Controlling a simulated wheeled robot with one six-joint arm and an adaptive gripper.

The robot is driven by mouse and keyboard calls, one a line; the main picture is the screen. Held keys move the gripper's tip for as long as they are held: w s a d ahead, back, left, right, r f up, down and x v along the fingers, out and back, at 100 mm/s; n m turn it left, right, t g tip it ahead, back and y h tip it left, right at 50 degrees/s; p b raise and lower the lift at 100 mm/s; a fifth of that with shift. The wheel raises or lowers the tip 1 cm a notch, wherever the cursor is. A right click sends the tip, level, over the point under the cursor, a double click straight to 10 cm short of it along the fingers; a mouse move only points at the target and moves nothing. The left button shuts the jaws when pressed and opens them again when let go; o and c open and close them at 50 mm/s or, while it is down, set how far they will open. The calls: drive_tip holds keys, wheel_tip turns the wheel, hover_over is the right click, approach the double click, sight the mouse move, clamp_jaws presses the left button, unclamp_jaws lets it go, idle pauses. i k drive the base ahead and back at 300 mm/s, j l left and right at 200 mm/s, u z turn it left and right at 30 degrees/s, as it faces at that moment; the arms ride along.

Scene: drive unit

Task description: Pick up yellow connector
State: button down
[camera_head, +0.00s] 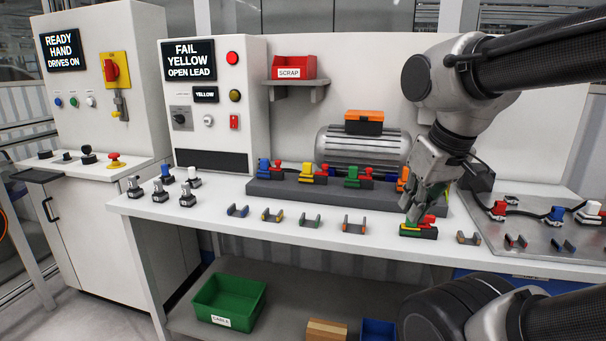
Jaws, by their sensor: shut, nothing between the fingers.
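A yellow connector (308,178) with a red lever sits in the dark grey block (280,191) on the white bench, between a blue and a green one. My gripper (414,218) points down at the right of the bench, well to the right of the yellow connector. It is shut and empty. Its tips are at a separate connector (419,232) with green, yellow and red parts on a black base. They hide part of it, and I cannot tell whether they touch.
Small coloured brackets (272,216) line the bench front. Several grey plugs (161,191) stand at left. A ribbed motor (363,148) with an orange-topped box is behind the block. A metal plate (535,232) with more connectors lies at right. The panel (196,60) reads "FAIL YELLOW OPEN LEAD".

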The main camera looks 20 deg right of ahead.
sight(307, 167)
drive_tip(key=i+j+z, duration=0.75)
drive_tip(key=i+j, duration=0.3)
